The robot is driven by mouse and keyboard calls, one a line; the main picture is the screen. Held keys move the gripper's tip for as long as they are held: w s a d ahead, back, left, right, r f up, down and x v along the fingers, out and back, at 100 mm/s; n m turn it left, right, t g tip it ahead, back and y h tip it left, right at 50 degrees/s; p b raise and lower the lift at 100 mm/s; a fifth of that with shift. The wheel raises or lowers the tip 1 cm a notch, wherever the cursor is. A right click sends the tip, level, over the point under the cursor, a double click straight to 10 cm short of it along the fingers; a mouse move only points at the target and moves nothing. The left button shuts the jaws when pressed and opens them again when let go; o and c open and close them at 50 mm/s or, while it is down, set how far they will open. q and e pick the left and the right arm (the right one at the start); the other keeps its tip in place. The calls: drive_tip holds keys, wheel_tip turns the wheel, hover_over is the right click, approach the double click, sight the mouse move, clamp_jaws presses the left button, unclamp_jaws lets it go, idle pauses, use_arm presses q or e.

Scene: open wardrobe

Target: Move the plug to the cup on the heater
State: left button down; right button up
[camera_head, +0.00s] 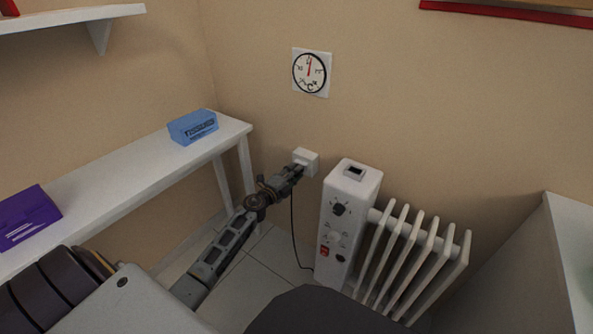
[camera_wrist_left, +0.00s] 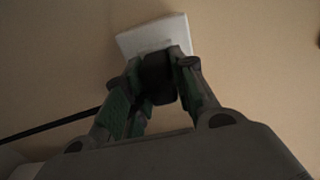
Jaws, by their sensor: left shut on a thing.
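A white heater (camera_head: 347,232) with ribs stands against the wall, right of the middle. A cup-like holder with a dark opening (camera_head: 355,172) is on its top. A white wall socket (camera_head: 307,158) is to the left of the heater. My left gripper (camera_head: 298,169) is at the socket, shut on the black plug (camera_wrist_left: 158,78). The plug is at the face of the socket in the left wrist view (camera_wrist_left: 153,36); I cannot tell how far it is inserted. A black cord (camera_head: 293,235) hangs from the plug to the floor by the heater. My right gripper is not in view.
A white shelf table (camera_head: 130,178) along the left wall holds a blue box (camera_head: 193,127) and a purple box (camera_head: 27,218). A round dial thermometer (camera_head: 310,72) hangs above the socket. A white surface (camera_head: 570,245) is at the far right. The space above the heater is clear.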

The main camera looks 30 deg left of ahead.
use_arm(q)
drive_tip(key=shift+s+p, duration=0.3)
drive_tip(key=shift+s, duration=0.85)
idle(1.7)
drive_tip(key=shift+s+a, duration=0.2)
drive_tip(key=shift+s, duration=1.4)
drive_tip(key=shift+s, duration=0.15)
idle(1.2)
